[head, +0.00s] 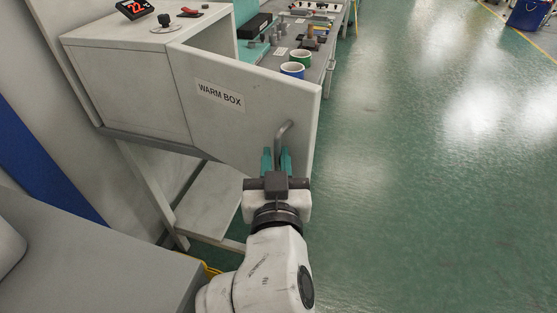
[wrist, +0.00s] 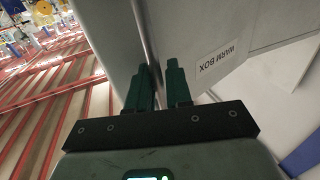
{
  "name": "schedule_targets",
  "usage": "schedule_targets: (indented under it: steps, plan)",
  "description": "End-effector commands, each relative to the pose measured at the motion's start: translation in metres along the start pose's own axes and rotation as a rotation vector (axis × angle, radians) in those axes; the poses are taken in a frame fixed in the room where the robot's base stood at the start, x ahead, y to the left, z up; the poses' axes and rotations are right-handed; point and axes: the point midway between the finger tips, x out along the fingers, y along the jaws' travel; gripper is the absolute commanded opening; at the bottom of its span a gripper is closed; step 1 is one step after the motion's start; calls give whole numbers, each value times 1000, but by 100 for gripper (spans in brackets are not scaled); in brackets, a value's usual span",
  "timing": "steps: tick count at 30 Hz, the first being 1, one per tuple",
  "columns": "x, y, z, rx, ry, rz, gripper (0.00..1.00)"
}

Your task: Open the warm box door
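The warm box (head: 125,85) is a light grey cabinet at the left of the head view. Its door (head: 225,125), labelled WARM BOX, stands swung out from the box's near corner, angled to the right. The door's bar handle (head: 283,130) is near its free edge. My gripper (head: 276,160) is at the handle, its teal fingers pointing at the door. In the wrist view, the handle bar (wrist: 148,45) runs between the fingers of my gripper (wrist: 158,75), close to the left one. A gap shows between the fingers, so they look open around the bar.
Behind the door, a bench holds a blue-rimmed roll (head: 292,70), a green-rimmed roll (head: 301,56) and small tools. A red-digit display (head: 135,8) sits on the box top. Green floor (head: 420,180) is clear to the right. A grey surface (head: 90,250) lies at lower left.

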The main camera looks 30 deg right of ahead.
Motion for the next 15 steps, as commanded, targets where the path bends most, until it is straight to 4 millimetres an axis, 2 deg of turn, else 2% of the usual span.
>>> schedule_targets:
  steps: [1, 7, 15]
  plan:
    - [-1, -9, 0, 3, 3, -20, 18]
    - [-1, -7, 0, 2, 1, -16, 38]
    - [0, -5, 1, 1, 0, -10, 38]
